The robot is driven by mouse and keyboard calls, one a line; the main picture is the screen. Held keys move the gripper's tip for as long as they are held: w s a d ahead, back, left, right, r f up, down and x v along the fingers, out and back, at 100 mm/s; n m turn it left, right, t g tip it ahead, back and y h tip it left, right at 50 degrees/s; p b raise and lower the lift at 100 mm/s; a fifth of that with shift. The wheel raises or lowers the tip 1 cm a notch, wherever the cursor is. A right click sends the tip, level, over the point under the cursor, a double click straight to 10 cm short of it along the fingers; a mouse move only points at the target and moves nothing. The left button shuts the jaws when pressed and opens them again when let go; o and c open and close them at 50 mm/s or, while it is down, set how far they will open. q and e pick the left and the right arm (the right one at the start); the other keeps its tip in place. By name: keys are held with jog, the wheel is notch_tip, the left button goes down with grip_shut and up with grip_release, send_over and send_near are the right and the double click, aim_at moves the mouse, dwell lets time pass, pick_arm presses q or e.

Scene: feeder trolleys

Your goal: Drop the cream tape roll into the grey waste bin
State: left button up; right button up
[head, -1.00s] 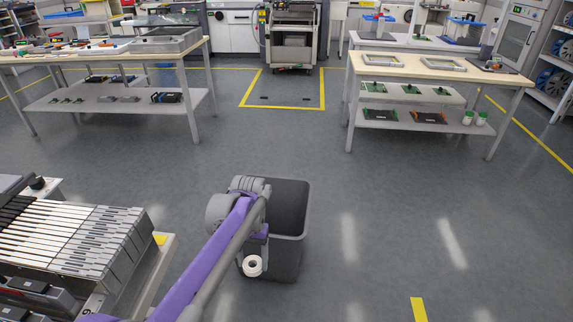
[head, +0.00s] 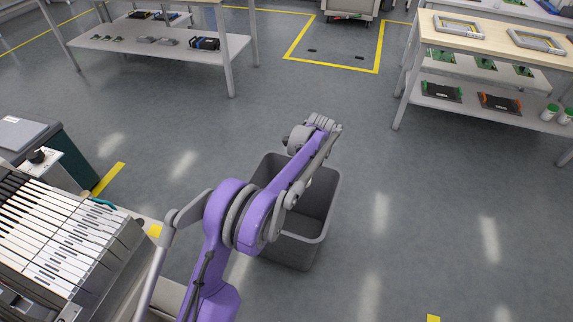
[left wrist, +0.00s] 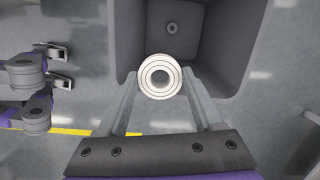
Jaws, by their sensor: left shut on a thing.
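The cream tape roll (left wrist: 160,77) is held between the fingers of my left gripper (left wrist: 161,84) in the left wrist view, its ring face toward the camera. The gripper is shut on it. The grey waste bin (head: 290,252) stands on the floor in the head view, open at the top. My purple left arm reaches across its opening and hides part of it; the roll cannot be made out there. In the left wrist view the bin's inside wall (left wrist: 235,55) lies beyond the roll, which overlaps the bin's near side. My right gripper is not in view.
A feeder trolley with pale strips (head: 55,235) stands at the left in the head view, with a dark green box-like unit (head: 62,160) behind it. Work tables with shelves (head: 150,40) stand at the back. The floor right of the bin is clear.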

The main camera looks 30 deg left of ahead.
pick_arm(q)
jog(key=w+a+f+m+t+b, duration=0.1)
jog(key=w+a+f+m, duration=0.3)
jog(key=a+f+m, duration=0.5)
notch_tip(320, 180, down, 2)
jog(key=shift+a+f+m, duration=0.15)
jog(key=shift+a+m, duration=0.1)
jog(key=shift+m, duration=0.15)
jog(key=shift+s, duration=0.1)
jog(key=o, duration=1.3)
jog(key=shift+o, duration=0.2)
notch_tip(320, 180, up, 11)
jog(key=d+p, duration=0.1)
jog(key=p, duration=0.1)
jog(key=shift+s+d+f, duration=0.15)
jog(key=shift+s+d, duration=0.1)
jog(key=shift+s, duration=0.1)
